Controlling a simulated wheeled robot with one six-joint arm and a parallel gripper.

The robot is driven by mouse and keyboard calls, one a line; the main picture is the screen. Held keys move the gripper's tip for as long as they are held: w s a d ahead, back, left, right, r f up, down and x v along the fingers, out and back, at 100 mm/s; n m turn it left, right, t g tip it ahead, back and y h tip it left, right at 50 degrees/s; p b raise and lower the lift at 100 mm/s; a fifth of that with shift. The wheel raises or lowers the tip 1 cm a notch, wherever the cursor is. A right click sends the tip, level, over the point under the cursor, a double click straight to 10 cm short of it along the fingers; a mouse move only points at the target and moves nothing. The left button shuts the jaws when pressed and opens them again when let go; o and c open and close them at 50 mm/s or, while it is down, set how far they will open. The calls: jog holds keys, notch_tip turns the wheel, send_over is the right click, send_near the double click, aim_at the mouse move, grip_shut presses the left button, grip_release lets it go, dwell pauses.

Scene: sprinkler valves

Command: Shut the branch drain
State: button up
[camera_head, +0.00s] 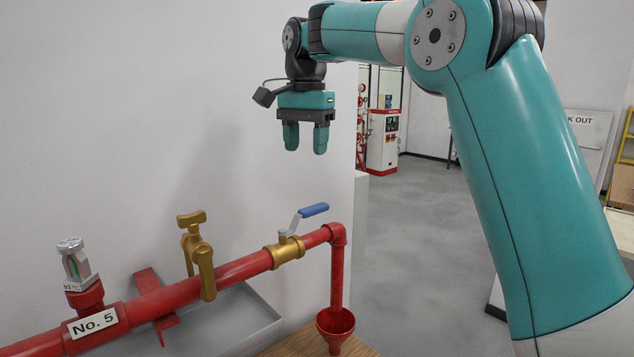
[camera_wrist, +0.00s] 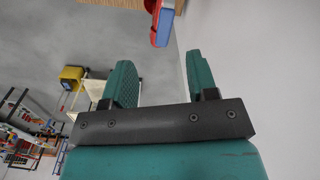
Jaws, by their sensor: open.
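A brass ball valve (camera_head: 285,249) sits in the red branch pipe (camera_head: 240,268), near its right end. Its lever has a blue grip (camera_head: 314,210) that points right, roughly along the pipe. The blue grip also shows in the wrist view (camera_wrist: 163,28), beyond the fingers. Past the valve, the pipe turns down a red drop pipe (camera_head: 337,275) over a red funnel (camera_head: 335,325). A brass tap with a T-shaped handle (camera_head: 192,219) stands farther left on the pipe. My gripper (camera_head: 305,150) is open and empty, fingers down, above the blue lever and apart from it.
A sprinkler head (camera_head: 75,262) stands on the pipe at the left, above a "No. 5" label (camera_head: 93,323). A grey tray (camera_head: 245,325) lies under the pipe, beside a wooden top (camera_head: 300,345). A plain wall is behind. The air between gripper and lever looks clear.

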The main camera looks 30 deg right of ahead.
aim_at(317, 205)
jog(key=w+d+r+m, duration=0.3)
jog(key=d+m, duration=0.1)
jog(key=f, duration=0.5)
jog(key=f+p, duration=0.1)
jog(key=f, duration=0.5)
jog(key=f+p, duration=0.1)
jog(key=f, duration=0.4)
jog(key=shift+s+a+f, duration=0.15)
jog(key=shift+s+f, duration=0.15)
jog(key=shift+f, duration=0.05)
grip_shut()
